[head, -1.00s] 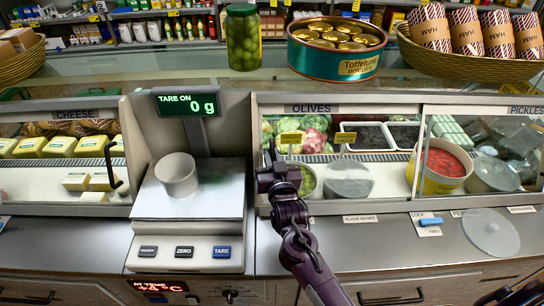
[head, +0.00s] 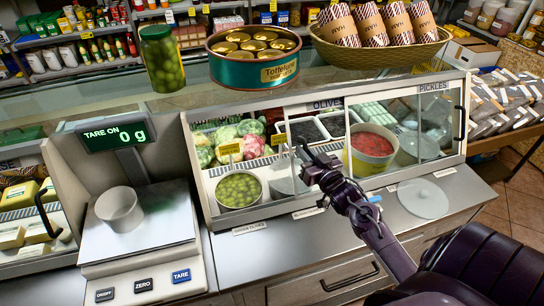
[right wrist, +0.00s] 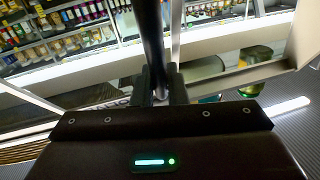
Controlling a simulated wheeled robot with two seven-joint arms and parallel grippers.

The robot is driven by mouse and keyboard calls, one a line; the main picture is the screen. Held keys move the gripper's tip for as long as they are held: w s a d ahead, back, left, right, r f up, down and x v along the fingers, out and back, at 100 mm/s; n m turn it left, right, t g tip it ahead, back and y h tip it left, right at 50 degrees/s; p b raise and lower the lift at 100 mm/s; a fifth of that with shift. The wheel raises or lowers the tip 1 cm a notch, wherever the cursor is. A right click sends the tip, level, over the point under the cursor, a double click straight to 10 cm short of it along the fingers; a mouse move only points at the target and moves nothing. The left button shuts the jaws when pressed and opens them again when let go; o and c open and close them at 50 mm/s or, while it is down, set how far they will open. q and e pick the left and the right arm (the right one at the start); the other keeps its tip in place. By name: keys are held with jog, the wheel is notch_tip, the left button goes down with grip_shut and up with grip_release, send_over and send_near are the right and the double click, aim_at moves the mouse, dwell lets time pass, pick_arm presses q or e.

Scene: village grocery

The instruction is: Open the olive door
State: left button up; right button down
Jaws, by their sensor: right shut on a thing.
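The olive door is a clear sliding glass panel (head: 318,128) on the front of the counter case, under the OLIVES sign. It stands slid to the right, leaving the left part of the opening uncovered. A bowl of green olives (head: 240,190) shows in that opening. My right gripper (head: 312,165) is at the door's left edge, shut on its dark handle. The right wrist view shows the dark handle bar (right wrist: 153,45) between the fingers. The fingertips are partly hidden there. My left gripper is not in view.
A scale (head: 140,225) stands left of the case. The pickles door (head: 430,125) is at the right, with a black handle. A round lid (head: 422,199) lies on the counter ledge. A jar (head: 161,60), a biscuit tin (head: 254,66) and a basket (head: 380,52) stand on top.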

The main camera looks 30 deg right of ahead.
jog(key=s+d, duration=0.1)
jog(key=d, duration=0.2)
jog(key=s+d, duration=0.1)
jog(key=d, duration=0.2)
jog(key=s+d, duration=0.1)
jog(key=d, duration=0.3)
jog(key=shift+d, duration=0.1)
jog(key=c, duration=1.5)
grip_release()
jog(key=shift+o, duration=0.2)
jog(key=shift+s+f, duration=0.1)
jog(key=shift+s, duration=0.1)
jog(key=b, duration=0.2)
send_near(328, 136)
jog(key=s, duration=0.3)
